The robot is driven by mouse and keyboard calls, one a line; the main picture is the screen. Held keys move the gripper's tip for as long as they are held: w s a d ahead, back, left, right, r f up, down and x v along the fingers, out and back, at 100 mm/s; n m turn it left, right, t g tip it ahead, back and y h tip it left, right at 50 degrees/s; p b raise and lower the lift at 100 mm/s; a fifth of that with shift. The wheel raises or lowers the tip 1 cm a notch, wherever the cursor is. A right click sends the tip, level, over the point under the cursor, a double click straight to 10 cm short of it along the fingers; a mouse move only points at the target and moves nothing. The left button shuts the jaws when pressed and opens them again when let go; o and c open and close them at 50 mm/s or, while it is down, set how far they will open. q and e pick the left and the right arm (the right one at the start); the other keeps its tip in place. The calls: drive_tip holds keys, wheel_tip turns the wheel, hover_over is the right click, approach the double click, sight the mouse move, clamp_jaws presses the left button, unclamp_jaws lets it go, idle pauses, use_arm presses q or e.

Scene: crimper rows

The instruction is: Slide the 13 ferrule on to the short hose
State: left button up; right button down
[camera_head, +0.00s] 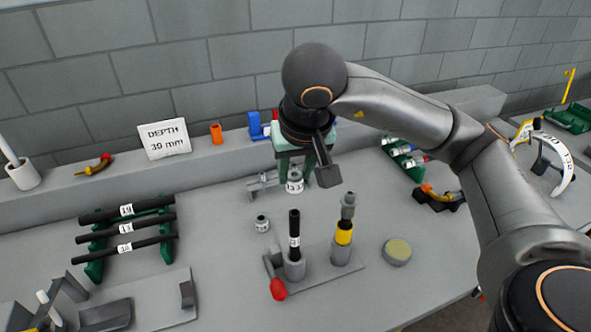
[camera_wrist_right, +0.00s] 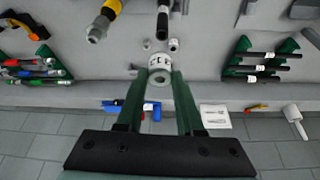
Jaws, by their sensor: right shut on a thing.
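My right gripper (camera_head: 294,178) has green fingers and is shut on the silver ferrule labelled 13 (camera_head: 295,187), held above the bench behind the short hose. In the right wrist view the ferrule (camera_wrist_right: 160,62) sits between the fingertips (camera_wrist_right: 160,74). The short black hose (camera_head: 294,224) stands upright in a grey holder (camera_head: 294,268), with a white label whose text I cannot read. The hose also shows in the right wrist view (camera_wrist_right: 163,20). The ferrule and hose are apart. My left gripper is not in view.
Another small ferrule (camera_head: 262,224) stands on the bench left of the hose. A yellow-banded fitting (camera_head: 344,232) stands upright right of it. A red knob (camera_head: 278,289) is in front. Labelled hoses lie on a green rack (camera_head: 95,268) at left. A round tin (camera_head: 397,251) is at right.

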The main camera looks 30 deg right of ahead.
sight(296, 187)
drive_tip(key=shift+f+b, duration=2.15)
drive_tip(key=shift+f, duration=0.4)
drive_tip(key=shift+b, duration=0.5)
drive_tip(key=shift+f+b, duration=2.1)
drive_tip(key=shift+c, duration=2.3)
unclamp_jaws()
